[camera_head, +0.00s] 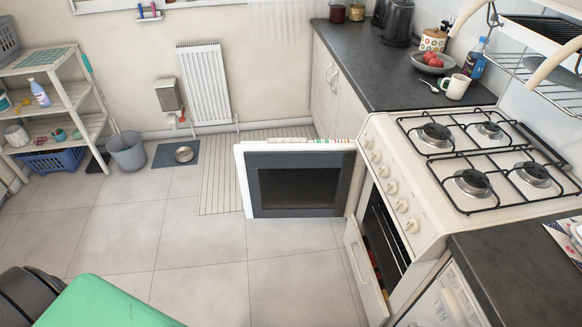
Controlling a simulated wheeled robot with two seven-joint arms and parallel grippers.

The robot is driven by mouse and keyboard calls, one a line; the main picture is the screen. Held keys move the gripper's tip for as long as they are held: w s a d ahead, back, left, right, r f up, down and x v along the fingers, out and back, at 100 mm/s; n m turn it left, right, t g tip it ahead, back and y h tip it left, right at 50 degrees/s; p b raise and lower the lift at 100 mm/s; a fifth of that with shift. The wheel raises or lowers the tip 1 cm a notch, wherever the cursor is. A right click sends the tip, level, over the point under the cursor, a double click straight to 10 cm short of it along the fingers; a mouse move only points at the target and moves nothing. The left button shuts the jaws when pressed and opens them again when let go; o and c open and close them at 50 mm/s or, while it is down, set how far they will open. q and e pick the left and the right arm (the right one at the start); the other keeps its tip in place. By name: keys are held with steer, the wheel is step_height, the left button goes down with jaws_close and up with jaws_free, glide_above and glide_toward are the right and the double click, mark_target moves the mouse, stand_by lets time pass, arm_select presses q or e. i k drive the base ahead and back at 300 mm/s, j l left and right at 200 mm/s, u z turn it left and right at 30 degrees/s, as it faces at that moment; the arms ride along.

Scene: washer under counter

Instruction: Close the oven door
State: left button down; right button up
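The cream oven door (347,182) with its dark glass window stands wide open. It sticks out to the left from the far side of the cream cooker (424,218), upright, over the floor. The dark oven opening (384,236) with racks shows at the cooker's front. A lower cream panel (365,271) below it is also open at an angle, with something reddish inside. Neither of my grippers is in view, and nothing is seen touching the door.
The tiled floor (200,262) before the cooker is clear. A green-topped object (105,305) is at bottom left. Dark counters (395,75) flank the cooker. A grey bin (127,151), shelf (62,98) and pet bowl (184,154) stand at the far left.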

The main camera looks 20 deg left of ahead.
mark_target(310, 180)
steer(key=i+j+u, duration=1.05)
steer(key=i+u, duration=0.15)
steer(key=i, duration=0.25)
steer(key=i+j, duration=0.15)
steer(key=i, duration=0.35)
steer(key=i+j+u, duration=0.1)
steer(key=i, duration=0.4)
steer(key=i+z, duration=0.15)
steer(key=z, duration=0.25)
steer(key=i+j+z, duration=0.15)
steer(key=z, duration=0.25)
steer(key=i+j+z, duration=0.15)
steer(key=z, duration=0.25)
steer(key=i+j+z, duration=0.1)
steer(key=z, duration=0.3)
steer(key=i+j+z, duration=0.1)
steer(key=z, duration=0.35)
steer(key=i+j+z, duration=0.1)
steer(key=j+z, duration=0.15)
steer(key=z, duration=0.2)
steer(key=j+z, duration=0.2)
steer(key=z, duration=0.25)
steer(key=j+z, duration=0.2)
steer(key=z, duration=0.25)
steer(key=k+j+z, duration=0.1)
steer(key=j+z, duration=0.35)
steer(key=k+j+z, duration=0.15)
steer(key=j+z, duration=0.3)
